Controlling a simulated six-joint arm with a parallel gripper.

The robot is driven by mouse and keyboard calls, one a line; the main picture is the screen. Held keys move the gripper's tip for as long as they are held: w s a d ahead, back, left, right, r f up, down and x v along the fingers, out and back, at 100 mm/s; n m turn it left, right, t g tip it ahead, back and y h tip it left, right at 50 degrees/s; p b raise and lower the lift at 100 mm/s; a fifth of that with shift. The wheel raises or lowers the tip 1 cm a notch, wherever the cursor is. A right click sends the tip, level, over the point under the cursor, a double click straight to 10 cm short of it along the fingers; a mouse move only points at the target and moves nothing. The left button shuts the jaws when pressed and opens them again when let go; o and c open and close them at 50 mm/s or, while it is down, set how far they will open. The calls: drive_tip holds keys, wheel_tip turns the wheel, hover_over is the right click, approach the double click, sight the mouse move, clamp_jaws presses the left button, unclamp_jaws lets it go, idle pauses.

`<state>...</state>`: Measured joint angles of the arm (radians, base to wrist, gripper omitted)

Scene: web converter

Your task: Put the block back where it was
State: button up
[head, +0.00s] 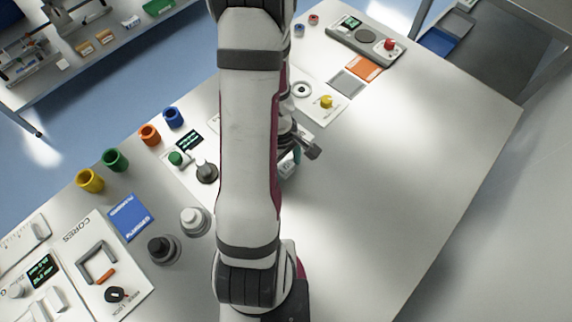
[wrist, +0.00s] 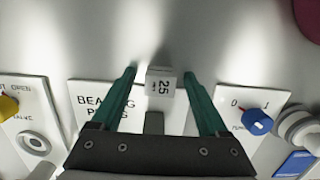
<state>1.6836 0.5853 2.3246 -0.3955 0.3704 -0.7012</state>
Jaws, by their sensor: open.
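A small pale block marked "25" (wrist: 162,84) shows in the wrist view, between the two teal fingers of my gripper (wrist: 161,76). The fingers are open, with a gap on each side of the block. The block is at the edge of a white plate lettered "BEARING P..." (wrist: 90,92), part of which the fingers and gripper body cover. I cannot tell whether the block rests on the plate or on the table. In the head view my gripper (head: 290,160) is partly hidden behind my arm, and I cannot make out the block there.
In the wrist view, a blue knob (wrist: 257,121) is on a panel to the right and a yellow knob (wrist: 7,107) on one to the left. Colored cups, including a green one (head: 115,160), stand at the left of the table (head: 400,190). Its right side is clear.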

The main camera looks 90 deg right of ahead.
clamp_jaws()
drive_tip(key=shift+r, duration=0.1)
idle(0.4)
